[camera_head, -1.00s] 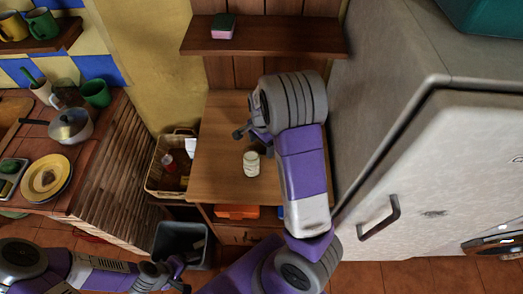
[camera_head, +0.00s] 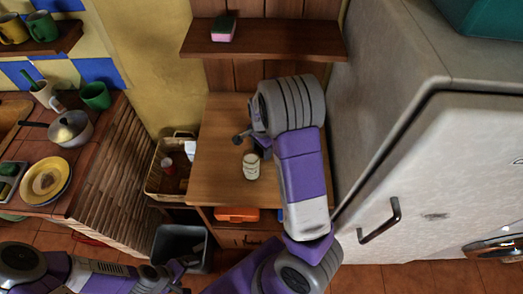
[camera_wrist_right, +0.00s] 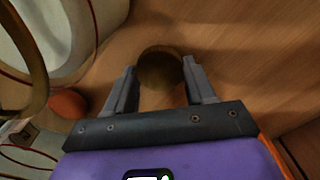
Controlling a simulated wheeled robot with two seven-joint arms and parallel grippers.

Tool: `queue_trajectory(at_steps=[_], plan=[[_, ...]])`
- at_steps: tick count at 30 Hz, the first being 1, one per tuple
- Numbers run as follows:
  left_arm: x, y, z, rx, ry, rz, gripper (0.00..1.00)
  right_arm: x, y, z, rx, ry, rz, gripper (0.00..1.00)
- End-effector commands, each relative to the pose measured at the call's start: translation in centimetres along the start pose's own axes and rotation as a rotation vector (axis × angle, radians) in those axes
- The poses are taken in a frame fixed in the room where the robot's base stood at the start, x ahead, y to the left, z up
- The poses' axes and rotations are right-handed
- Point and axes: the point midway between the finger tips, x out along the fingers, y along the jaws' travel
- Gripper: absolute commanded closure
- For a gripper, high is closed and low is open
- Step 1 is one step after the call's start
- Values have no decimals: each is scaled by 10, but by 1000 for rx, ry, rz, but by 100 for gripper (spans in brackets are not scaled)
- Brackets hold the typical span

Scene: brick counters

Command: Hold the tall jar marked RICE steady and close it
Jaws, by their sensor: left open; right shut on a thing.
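A pale jar (camera_head: 251,166) stands upright on the wooden counter in the head view. It has a light label, too small to read, and no gripper touches it. My right gripper (camera_head: 243,138) is just behind and left of the jar, above the counter. In the right wrist view my right gripper (camera_wrist_right: 160,82) is shut on a round brown thing (camera_wrist_right: 158,66), which looks like a lid. My left gripper (camera_head: 179,273) is open and empty, low in the head view, well away from the jar.
A wooden shelf (camera_head: 264,38) with a sponge (camera_head: 223,29) is above the counter (camera_head: 215,178). A grey fridge (camera_head: 455,175) stands at the right. A basket (camera_head: 162,184) and a dark bin (camera_head: 181,244) are left of the counter. The counter's front left is clear.

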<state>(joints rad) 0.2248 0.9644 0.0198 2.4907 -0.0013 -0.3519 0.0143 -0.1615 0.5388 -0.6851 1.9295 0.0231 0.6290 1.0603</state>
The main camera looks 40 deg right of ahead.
Motion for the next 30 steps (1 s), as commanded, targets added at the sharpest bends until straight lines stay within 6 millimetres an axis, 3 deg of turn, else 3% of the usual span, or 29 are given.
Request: queue_trajectory(at_steps=[5,12,18,30], plan=[[-5,2,0,0,0,0,3,-16,-1,0,0,0,-4,74],[-20,7,1,0,0,0,3,-66,-1,0,-1,0,-5,74],[-26,10,1,0,0,0,3,-94,-1,0,-1,1,-2,74],[-27,10,1,0,0,0,3,-100,0,0,0,1,0,74]])
